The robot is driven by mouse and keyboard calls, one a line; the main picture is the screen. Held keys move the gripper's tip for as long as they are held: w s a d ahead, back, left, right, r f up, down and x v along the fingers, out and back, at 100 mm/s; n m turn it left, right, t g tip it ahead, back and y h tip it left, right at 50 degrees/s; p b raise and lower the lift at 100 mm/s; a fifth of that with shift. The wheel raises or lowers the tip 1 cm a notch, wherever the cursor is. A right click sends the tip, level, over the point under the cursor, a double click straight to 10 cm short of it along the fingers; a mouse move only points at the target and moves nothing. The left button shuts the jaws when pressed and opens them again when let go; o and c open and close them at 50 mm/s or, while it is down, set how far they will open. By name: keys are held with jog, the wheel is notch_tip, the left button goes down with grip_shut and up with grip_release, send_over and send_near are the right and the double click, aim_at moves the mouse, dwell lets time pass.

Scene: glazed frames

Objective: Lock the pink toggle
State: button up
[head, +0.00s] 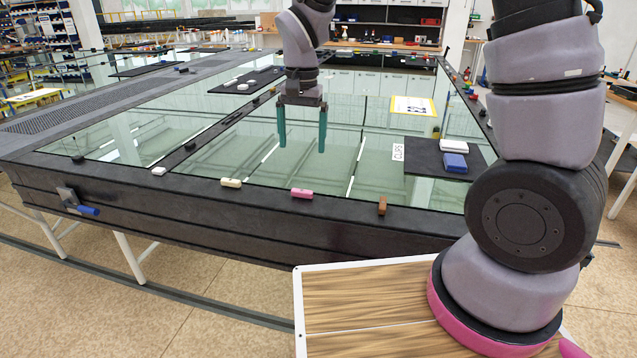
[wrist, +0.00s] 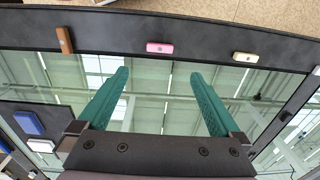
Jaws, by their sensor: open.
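The pink toggle (head: 302,193) is a small block on the dark near rail of the glazed frame, lying along the rail. It also shows in the wrist view (wrist: 159,48), at the top middle. My gripper (head: 302,148) is open and empty, with two teal fingers apart above the glass, beyond the toggle. In the wrist view, the fingertips (wrist: 158,72) stand on either side of the toggle's line, short of it and not touching it.
A cream toggle (head: 231,182) lies left on the same rail, and a brown toggle (head: 382,205) stands crosswise at right. A blue-handled clamp (head: 80,207) sits on the frame's front side.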

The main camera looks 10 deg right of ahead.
aim_at(302, 190)
jog(key=f, duration=1.2)
jog(key=shift+a+f, duration=0.2)
jog(key=shift+f, duration=0.1)
jog(key=c, duration=1.4)
